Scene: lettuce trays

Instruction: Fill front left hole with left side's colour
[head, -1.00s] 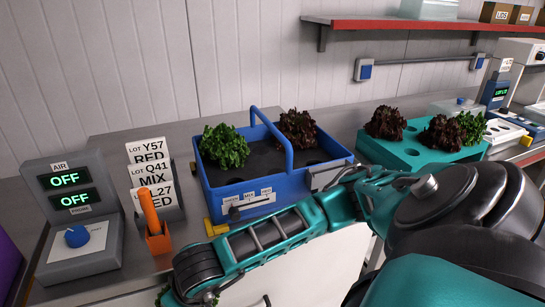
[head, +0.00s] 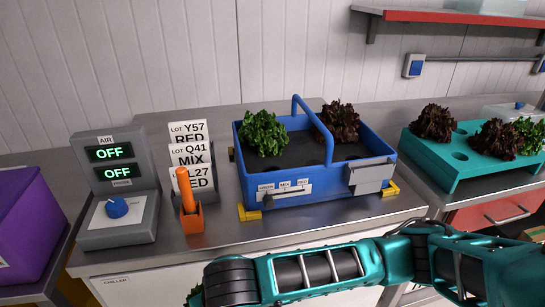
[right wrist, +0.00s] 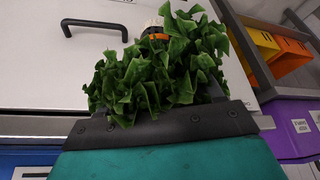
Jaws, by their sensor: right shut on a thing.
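The blue tray (head: 310,190) with a dark insert stands on the steel counter. A green lettuce (head: 265,133) sits at its left and a dark red lettuce (head: 338,122) at its back right. The front of the insert looks bare; its front left hole is hard to make out behind the wall. My right gripper (right wrist: 160,95) is shut on another green lettuce (right wrist: 165,65), in front of a white cabinet front in the right wrist view. Only a sliver of that lettuce (head: 194,298) shows at the head view's bottom edge. My left gripper is out of view.
A teal tray (head: 440,172) at right holds dark red and green lettuces, with some empty holes. Left of the blue tray stand an orange holder (head: 191,219), lot cards (head: 190,155) and a grey AIR box (head: 118,185). A purple bin (head: 25,225) is at far left.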

